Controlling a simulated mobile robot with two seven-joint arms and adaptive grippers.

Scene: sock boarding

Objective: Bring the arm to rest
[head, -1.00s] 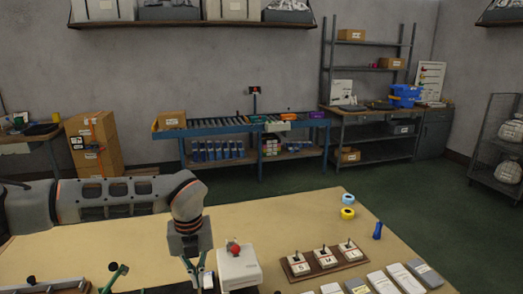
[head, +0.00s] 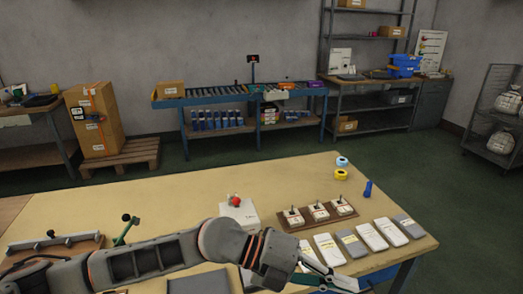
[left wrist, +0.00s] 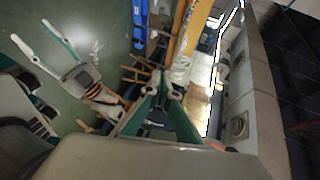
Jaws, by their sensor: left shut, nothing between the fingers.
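My left arm (head: 160,258) stretches low across the front of the table in the head view. My left gripper (head: 345,282) is at the table's front right, just in front of the row of flat packs, shut and empty. Its green fingers also show in the left wrist view (left wrist: 165,92), converging with nothing between them. What looks like my right gripper (left wrist: 50,48) shows at the upper left of the left wrist view, with its two pale fingers spread apart and empty. It is out of the head view.
The table (head: 130,195) carries a white box with a red button (head: 238,211), a brown tray with several switch-like blocks (head: 318,213), several flat packs (head: 370,235), two tape rolls (head: 341,168) and a blue item (head: 368,188). The table's back left is clear.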

